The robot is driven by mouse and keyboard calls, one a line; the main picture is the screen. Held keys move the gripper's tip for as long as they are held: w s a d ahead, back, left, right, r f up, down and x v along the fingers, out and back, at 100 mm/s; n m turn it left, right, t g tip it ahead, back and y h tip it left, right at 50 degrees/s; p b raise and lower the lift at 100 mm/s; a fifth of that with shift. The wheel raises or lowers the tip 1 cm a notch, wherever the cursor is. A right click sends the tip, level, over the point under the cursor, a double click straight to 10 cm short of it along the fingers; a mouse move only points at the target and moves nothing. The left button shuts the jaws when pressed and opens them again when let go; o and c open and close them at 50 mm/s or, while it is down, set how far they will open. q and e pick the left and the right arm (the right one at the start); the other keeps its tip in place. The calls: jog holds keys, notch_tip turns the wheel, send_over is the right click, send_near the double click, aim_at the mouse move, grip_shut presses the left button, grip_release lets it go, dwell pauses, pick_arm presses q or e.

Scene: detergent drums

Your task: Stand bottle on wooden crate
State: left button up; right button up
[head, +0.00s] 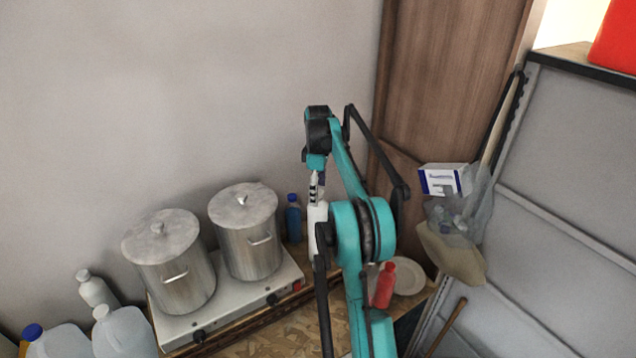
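A white bottle (317,229) stands upright or is held upright behind my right arm, right of the steel pots; its lower part is partly hidden by the arm. My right gripper (315,188) points down at the top of this bottle, with its dark fingers around or right beside the neck. The view is too small to tell whether they grip it. A blue bottle (293,219) stands just left of it, and a red bottle (384,286) stands to the right of my arm. I cannot clearly make out a wooden crate. My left gripper is not in view.
Two lidded steel pots (247,240) stand on a white double hot plate (222,308) by the wall. A white plate (408,277) lies beside the red bottle. Pale jugs (124,334) crowd the lower left. A wooden door (437,95) and grey panel (575,200) bound the right.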

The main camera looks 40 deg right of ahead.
notch_tip(320, 180, up, 5)
jog(key=shift+f, duration=0.1)
jog(key=shift+a, duration=0.15)
jog(key=s+a+r+m+t+h, duration=0.1)
jog(key=s+a+r+m+t, duration=0.2)
jog(key=a, duration=0.7)
jog(key=s+a+r, duration=0.3)
jog(key=s+a, duration=0.1)
jog(key=a, duration=0.5)
jog(key=s+a+f+m+t, duration=0.2)
jog(key=s+a+f, duration=0.4)
jog(key=s, duration=0.4)
jog(key=s+a+f+m+t+y, duration=0.1)
jog(key=s+a+f+m+t, duration=0.1)
jog(key=s+a+f, duration=0.4)
jog(key=s+a, duration=0.3)
jog(key=shift+s+f+m, duration=0.2)
jog(key=shift+s+m, duration=0.1)
jog(key=shift+s, duration=0.1)
notch_tip(320, 180, down, 34)
jog(key=b, duration=3.4)
